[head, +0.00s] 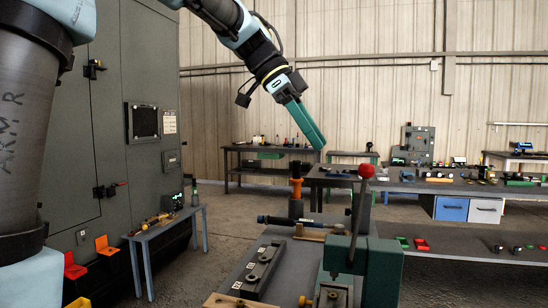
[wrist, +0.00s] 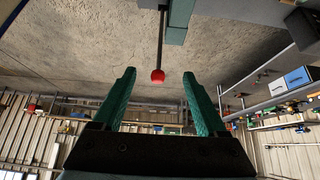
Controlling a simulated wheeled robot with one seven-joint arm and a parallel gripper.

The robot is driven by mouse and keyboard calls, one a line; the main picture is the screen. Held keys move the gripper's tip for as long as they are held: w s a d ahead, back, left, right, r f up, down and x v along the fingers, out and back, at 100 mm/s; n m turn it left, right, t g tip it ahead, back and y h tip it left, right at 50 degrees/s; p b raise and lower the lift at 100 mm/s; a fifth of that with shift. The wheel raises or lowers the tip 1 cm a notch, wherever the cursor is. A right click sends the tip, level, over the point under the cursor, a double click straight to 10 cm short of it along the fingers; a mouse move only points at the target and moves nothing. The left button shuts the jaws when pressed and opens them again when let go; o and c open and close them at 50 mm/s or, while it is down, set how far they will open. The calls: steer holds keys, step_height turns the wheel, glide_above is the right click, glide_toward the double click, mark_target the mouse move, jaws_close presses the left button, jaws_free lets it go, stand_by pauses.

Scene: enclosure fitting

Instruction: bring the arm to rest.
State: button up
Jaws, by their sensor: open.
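My gripper (head: 320,147) hangs in the air in the head view, its green fingers pointing down and to the right. It is above and to the left of the red ball knob (head: 366,172) of a green lever press (head: 383,272). In the wrist view my gripper (wrist: 160,76) has its two green fingers spread wide, with nothing held. The red knob (wrist: 158,75) shows between the fingertips there, but it looks farther off and not touched.
A dark bench (head: 228,283) in front holds a grey block with holes (head: 258,268) and an orange-topped post (head: 296,190). A grey cabinet (head: 150,60) stands at left, with a small blue-legged table (head: 165,228) beside it. Workbenches with blue and white drawers (head: 451,209) stand at right.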

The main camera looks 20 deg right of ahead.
steer(key=w+a+f+n+t+y, duration=0.1)
steer(key=w+a+f+n+t, duration=0.1)
steer(key=w+a+f+n, duration=0.5)
steer(key=w+a+f+n+t+y, duration=0.1)
steer(key=w+a+f+n+t, duration=0.15)
steer(key=a+f+n, duration=0.45)
steer(key=s+a+f+n+y, duration=0.1)
steer(key=s+a+f+n, duration=0.1)
steer(key=a+f+n, duration=0.3)
steer(key=s+a+f+n+t+y, duration=0.1)
steer(key=a+f+n, duration=0.4)
steer(key=a+f, duration=0.8)
steer(key=s+a+y, duration=0.1)
steer(key=s+a, duration=0.1)
steer(key=a, duration=0.1)
steer(key=shift+a+n, duration=0.35)
steer(key=shift+n, duration=0.05)
steer(key=shift+w, duration=0.1)
